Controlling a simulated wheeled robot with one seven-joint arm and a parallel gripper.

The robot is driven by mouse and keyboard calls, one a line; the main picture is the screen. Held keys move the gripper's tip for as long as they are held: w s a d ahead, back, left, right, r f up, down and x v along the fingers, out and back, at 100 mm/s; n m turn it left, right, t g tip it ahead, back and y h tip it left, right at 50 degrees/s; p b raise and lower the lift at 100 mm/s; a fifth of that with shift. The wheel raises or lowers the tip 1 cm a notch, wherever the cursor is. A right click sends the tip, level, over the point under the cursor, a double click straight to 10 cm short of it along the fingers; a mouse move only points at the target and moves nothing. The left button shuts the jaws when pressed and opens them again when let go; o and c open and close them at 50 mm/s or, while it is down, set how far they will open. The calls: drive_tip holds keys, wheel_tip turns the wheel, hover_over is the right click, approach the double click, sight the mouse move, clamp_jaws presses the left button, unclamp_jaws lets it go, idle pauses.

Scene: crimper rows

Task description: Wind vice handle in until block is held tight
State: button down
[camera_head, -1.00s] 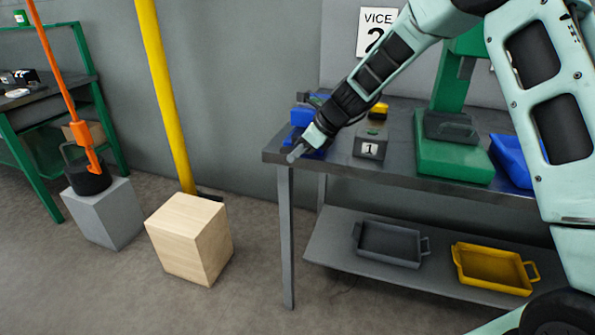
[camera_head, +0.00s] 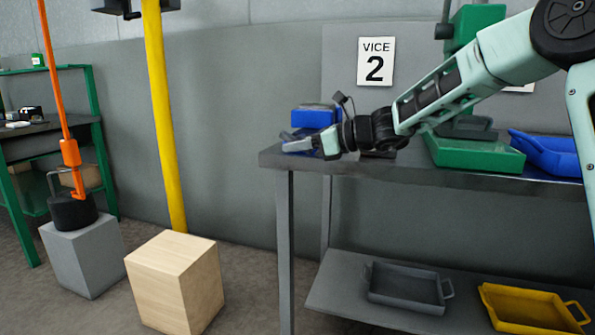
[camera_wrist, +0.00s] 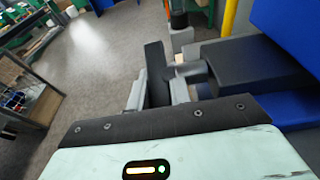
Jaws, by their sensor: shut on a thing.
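The blue vice (camera_head: 315,117) is at the left end of the grey bench, under the VICE 2 sign. In the wrist view its blue body (camera_wrist: 285,30) fills the right side, with a dark part reaching left. My gripper (camera_head: 298,143) is at the vice's front. In the wrist view my gripper (camera_wrist: 157,92) is shut on the dark bar of the vice handle (camera_wrist: 155,65), which stands nearly upright between the fingers. I cannot make out the block or whether the jaws touch it.
The bench (camera_head: 460,170) carries a green machine (camera_head: 475,152) and a blue tray (camera_head: 550,152). Grey (camera_head: 405,290) and yellow (camera_head: 530,310) trays sit on the lower shelf. A wooden cube (camera_head: 175,285), a yellow post (camera_head: 160,120) and a grey block (camera_head: 85,262) stand left.

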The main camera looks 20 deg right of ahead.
drive_tip(key=shift+f+t+y+b, duration=0.2)
drive_tip(key=shift+t+y+b, duration=0.7)
drive_tip(key=shift+b, duration=1.6)
drive_tip(key=shift+y, duration=0.3)
drive_tip(key=shift+r+b, duration=0.25)
drive_tip(key=shift+b, duration=0.25)
drive_tip(key=c, duration=1.3)
unclamp_jaws()
drive_tip(key=p+v, duration=0.4)
drive_tip(key=v, duration=1.3)
drive_tip(key=shift+d+f, duration=0.15)
drive_tip(key=shift+f, duration=0.05)
